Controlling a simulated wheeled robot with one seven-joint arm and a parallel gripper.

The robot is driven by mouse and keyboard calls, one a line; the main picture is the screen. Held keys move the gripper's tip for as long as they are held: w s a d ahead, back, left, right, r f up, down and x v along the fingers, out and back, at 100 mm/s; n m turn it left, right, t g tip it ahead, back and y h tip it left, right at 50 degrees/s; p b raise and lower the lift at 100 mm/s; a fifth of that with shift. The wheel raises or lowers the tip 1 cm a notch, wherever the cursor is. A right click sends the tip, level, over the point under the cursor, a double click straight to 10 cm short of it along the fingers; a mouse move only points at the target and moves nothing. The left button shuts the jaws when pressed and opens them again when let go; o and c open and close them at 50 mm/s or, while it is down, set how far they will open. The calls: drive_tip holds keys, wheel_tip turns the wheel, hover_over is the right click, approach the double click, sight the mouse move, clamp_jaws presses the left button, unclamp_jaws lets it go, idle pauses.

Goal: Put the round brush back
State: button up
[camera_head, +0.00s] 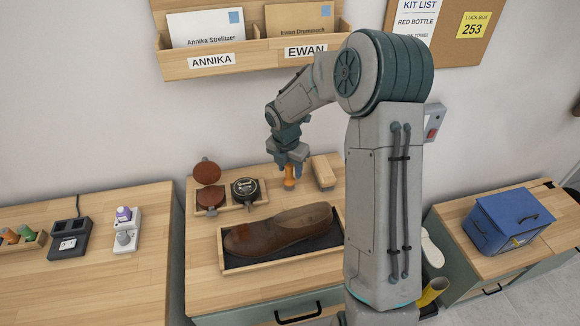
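My gripper (289,174) points down over the back of the middle wooden cabinet top. A small orange-brown upright piece (289,183), likely the round brush's handle, shows between its fingertips. The fingers are beside it, but the view is too small to tell whether they grip it. I cannot tell whether its lower end touches the surface. A shallow wooden tray (228,211) is just left of it, with a dark round tin (245,188) and an open reddish-brown tin (210,197), whose round lid (207,172) stands behind.
A brown shoe (277,231) lies in a dark-lined tray (240,268) in front. A wooden block (323,172) stands close right of the gripper. A letter rack (251,58) hangs above. A blue box (508,219) is on the right cabinet. My arm hides part of the middle.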

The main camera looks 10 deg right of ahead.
sight(287, 183)
wheel_tip(287, 183, up, 12)
drive_tip(key=s+a, duration=0.1)
drive_tip(key=s+r+m+t, duration=0.1)
drive_tip(key=s+r+m, duration=0.1)
drive_tip(key=s+m, duration=1.1)
drive_tip(key=s+r+m+t+y, duration=0.1)
drive_tip(key=s+r+m, duration=0.2)
drive_tip(key=s+m, duration=1.1)
drive_tip(key=shift+d+t+b, duration=0.3)
drive_tip(key=shift+d+b, duration=0.1)
drive_tip(key=shift+d, duration=0.05)
